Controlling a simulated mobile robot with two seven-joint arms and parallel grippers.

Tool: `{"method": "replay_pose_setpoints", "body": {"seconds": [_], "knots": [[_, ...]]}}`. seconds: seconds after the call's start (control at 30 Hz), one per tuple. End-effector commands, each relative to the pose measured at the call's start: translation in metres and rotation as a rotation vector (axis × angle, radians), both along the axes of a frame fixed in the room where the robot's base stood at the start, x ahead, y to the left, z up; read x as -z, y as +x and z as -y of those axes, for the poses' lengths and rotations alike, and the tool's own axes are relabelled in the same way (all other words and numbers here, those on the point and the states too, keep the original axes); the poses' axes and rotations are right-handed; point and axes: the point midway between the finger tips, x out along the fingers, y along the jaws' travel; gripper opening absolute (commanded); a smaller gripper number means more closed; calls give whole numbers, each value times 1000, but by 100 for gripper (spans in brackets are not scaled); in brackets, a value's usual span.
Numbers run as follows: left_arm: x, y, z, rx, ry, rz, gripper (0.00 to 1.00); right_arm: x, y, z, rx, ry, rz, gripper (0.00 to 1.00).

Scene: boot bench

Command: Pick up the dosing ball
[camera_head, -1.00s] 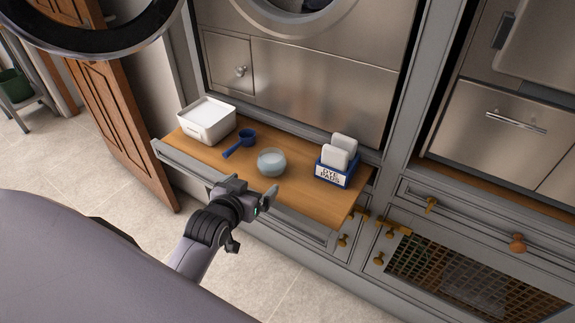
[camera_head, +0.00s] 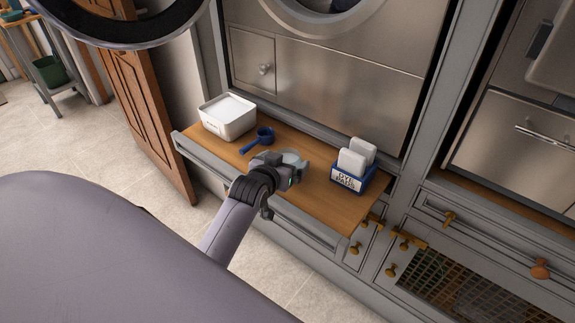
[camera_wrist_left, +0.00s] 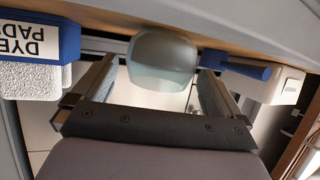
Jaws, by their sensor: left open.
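The dosing ball (camera_head: 291,157) is a pale, translucent, rounded cup on the wooden pull-out shelf (camera_head: 345,212). In the head view my left gripper (camera_head: 284,163) covers part of it. In the left wrist view the dosing ball (camera_wrist_left: 163,62) appears between the two open fingers of the left gripper (camera_wrist_left: 160,88), with a gap at each side. The picture there is upside down, with the shelf along the top. My right gripper is not in view.
A blue scoop (camera_head: 263,136) lies left of the ball, and a white tub (camera_head: 228,116) stands at the shelf's left end. A blue holder labelled dye pads (camera_head: 347,181) stands to the right. A steel washer front (camera_head: 330,75) rises behind the shelf.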

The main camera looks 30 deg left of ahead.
Motion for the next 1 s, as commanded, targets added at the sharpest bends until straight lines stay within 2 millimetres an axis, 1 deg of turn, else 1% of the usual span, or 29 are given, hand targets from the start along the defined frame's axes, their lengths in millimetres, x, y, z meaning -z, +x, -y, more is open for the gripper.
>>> {"method": "replay_pose_setpoints", "body": {"seconds": [0.13, 0.37, 0.47, 0.5, 0.53, 0.57, 0.83, 1.0], "knots": [[3, 7, -2, 0, 0, 2, 100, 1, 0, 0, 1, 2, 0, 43], [3, 8, -2, 0, 0, 2, 100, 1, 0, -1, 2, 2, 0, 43], [3, 8, -2, 0, 0, 1, 71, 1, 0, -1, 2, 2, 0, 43], [3, 8, -2, 0, 0, 1, 58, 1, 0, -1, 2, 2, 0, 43], [3, 8, -2, 0, 1, 1, 48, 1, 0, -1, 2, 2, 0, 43], [3, 8, -2, 0, 1, 1, 46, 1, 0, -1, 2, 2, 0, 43], [2, 8, -2, 0, 0, 2, 46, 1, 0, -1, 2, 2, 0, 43], [-7, 8, -2, 0, 1, 2, 46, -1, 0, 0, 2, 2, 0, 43]]}}
